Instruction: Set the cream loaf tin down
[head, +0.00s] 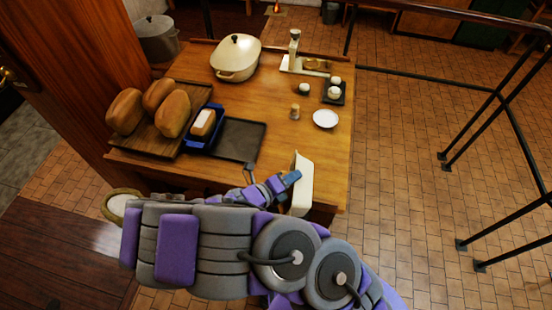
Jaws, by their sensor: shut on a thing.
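The cream loaf tin (302,184) is near the front right corner of the wooden table (285,150), tilted with its long side running up and down the picture. My gripper (289,181) is shut on its left side. My arm hides part of the tin and the table's front edge. I cannot tell whether the tin touches the table or hangs above it.
Left are loaves (173,114) on a board (160,144), a blue dish (205,126) with a pale block, and a flat dark tray (240,140). Behind are a lidded cream pot (236,58), a scale (300,62) and a white saucer (325,119). The table's right front is bare.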

